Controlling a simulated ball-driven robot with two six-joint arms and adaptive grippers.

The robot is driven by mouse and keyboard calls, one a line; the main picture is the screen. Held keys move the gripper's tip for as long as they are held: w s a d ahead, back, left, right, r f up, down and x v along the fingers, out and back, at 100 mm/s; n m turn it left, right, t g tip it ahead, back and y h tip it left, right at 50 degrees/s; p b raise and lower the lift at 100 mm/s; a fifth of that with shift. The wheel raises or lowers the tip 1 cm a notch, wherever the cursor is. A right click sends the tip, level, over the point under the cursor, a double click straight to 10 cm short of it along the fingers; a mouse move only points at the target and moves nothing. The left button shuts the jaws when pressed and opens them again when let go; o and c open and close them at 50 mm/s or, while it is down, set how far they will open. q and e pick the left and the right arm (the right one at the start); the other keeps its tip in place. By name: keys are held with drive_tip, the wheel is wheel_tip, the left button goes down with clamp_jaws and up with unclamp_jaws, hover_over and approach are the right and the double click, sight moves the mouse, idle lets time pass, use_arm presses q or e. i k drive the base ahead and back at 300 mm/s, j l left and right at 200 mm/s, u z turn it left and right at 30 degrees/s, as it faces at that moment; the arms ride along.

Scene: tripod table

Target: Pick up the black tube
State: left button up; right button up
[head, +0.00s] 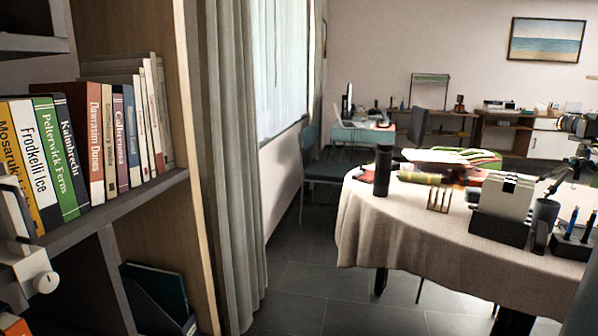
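The black tube (383,171) stands upright near the left end of a round-ended table (385,222) covered with a beige cloth. It is a plain dark cylinder, and its whole front side shows. Nothing holds it. Neither of my grippers can be made out in the head view, so their state does not show.
Right of the tube lie a yellowish roll (419,177), a small brown rack (438,199) and papers (450,157). A grey-and-black box (502,205) and a pen holder (571,246) stand further right. A bookshelf (110,205) fills the left. Dark floor (300,285) lies open between.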

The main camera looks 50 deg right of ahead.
sight(383, 159)
drive_tip(key=z, duration=2.25)
drive_tip(key=i+u, duration=0.2)
drive_tip(key=i+l+u, duration=0.2)
drive_tip(key=i, duration=0.25)
